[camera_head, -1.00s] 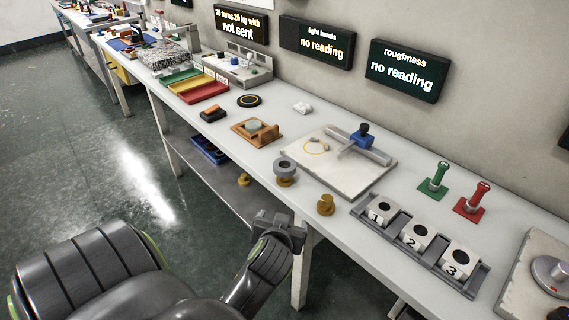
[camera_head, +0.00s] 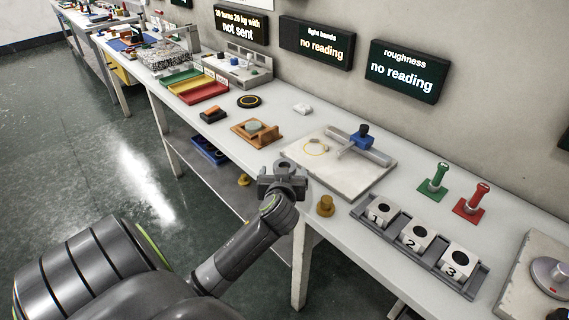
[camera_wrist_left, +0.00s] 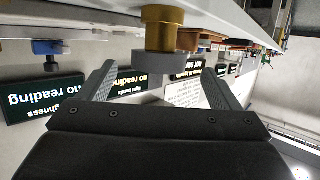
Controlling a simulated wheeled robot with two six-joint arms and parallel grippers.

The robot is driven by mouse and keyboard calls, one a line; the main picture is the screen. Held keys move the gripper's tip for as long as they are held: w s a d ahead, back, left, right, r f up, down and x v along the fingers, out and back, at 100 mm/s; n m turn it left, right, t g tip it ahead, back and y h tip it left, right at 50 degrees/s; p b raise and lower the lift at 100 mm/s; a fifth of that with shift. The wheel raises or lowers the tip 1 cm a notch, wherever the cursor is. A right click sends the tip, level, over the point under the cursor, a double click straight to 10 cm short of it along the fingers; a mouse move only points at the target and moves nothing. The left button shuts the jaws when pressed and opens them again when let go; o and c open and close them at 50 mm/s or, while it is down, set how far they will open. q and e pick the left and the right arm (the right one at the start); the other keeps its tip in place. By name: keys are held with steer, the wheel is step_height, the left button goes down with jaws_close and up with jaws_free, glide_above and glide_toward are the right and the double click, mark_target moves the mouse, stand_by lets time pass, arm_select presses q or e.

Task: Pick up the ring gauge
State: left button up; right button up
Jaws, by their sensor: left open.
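The ring gauge is a grey ring (camera_head: 285,165) on a brass stand near the front edge of the bench. In the head view my left gripper (camera_head: 283,180) is in front of it and hides the stand and the ring's lower part. In the left wrist view, which is upside down, the grey ring (camera_wrist_left: 160,63) and brass stand (camera_wrist_left: 162,28) show between the two open fingers (camera_wrist_left: 158,74). The fingers look apart from the ring. My right gripper is not in view.
A brass knob-like piece (camera_head: 325,206) stands just right of my left gripper. Behind is a pale plate (camera_head: 335,180) with a blue-knobbed bar (camera_head: 362,143). A rack of numbered blocks (camera_head: 365,222) lies to the right, an orange wooden holder (camera_head: 240,134) to the left.

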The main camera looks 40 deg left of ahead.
mark_target(285, 166)
arm_select(q)
steer(key=shift+f+x, duration=0.15)
steer(key=shift+x, duration=1.45)
steer(key=shift+f+x, duration=0.15)
steer(key=shift+x, duration=1.45)
steer(key=shift+d, duration=0.1)
steer(key=shift+c, duration=0.5)
steer(key=c, duration=1)
step_height(285, 166, up, 10)
steer(key=p, duration=0.1)
steer(key=s+d+r+m+t+h, duration=0.1)
steer(key=d+r+m+h, duration=0.1)
steer(key=d, duration=0.7)
steer(key=s+d+r+m+t+h+p, duration=0.1)
steer(key=d+r+m+h, duration=0.2)
steer(key=d+r, duration=0.3)
steer(key=s+d+r+m+t+h+p, duration=0.1)
steer(key=d+r+m+h, duration=0.2)
steer(key=d, duration=0.8)
steer(key=shift+s+d+r+h, duration=0.15)
steer(key=shift+r+h, duration=0.2)
steer(key=shift+r, duration=0.2)
steer(key=shift+s+d+r+h, duration=0.15)
steer(key=shift+r+h, duration=0.2)
steer(key=shift+r, duration=0.2)
